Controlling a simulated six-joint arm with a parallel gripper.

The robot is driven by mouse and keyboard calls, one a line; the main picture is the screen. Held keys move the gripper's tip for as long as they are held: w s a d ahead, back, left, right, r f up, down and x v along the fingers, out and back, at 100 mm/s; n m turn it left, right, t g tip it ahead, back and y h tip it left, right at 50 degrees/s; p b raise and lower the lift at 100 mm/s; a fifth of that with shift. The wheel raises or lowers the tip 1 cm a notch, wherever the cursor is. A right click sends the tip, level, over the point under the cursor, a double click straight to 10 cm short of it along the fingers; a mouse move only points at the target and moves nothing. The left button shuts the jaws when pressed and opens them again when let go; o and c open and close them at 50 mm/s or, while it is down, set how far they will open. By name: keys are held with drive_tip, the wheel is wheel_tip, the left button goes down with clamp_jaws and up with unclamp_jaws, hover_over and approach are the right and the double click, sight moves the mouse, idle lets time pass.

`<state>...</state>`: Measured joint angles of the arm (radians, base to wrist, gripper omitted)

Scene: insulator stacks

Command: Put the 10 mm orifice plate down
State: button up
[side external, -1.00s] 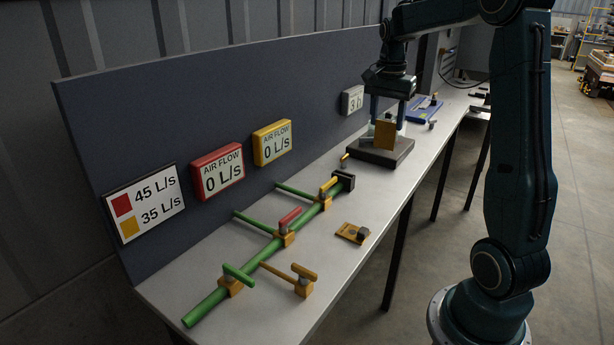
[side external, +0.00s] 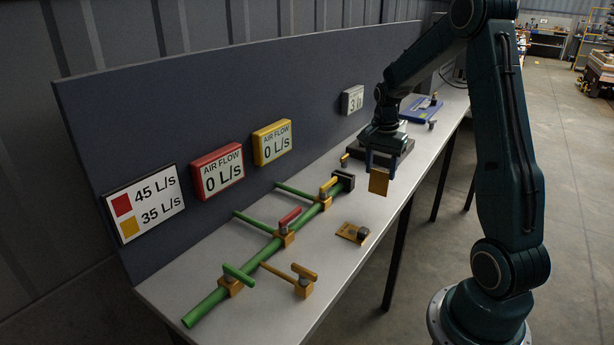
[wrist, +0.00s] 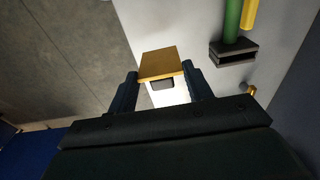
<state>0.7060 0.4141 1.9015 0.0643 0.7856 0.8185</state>
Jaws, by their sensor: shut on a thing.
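A similar orange plate (side external: 346,232) with a dark knob lies flat on the bench, nearer the camera.
The grey bench (side external: 325,265) has free room around the lying plate. A green pipe (side external: 265,257) with several valve handles runs along it, ending in a black slotted holder (side external: 343,180). A dark block (side external: 405,152) is partly hidden behind my gripper. Displays hang on the back panel (side external: 220,90).

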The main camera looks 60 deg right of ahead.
sight(380, 171)
drive_tip(key=shift+f, duration=2.1)
drive_tip(key=shift+f, duration=0.15)
drive_tip(key=o, duration=1)
drive_tip(key=r, duration=1.2)
drive_tip(key=shift+a+r, duration=0.15)
drive_tip(key=shift+a, duration=0.2)
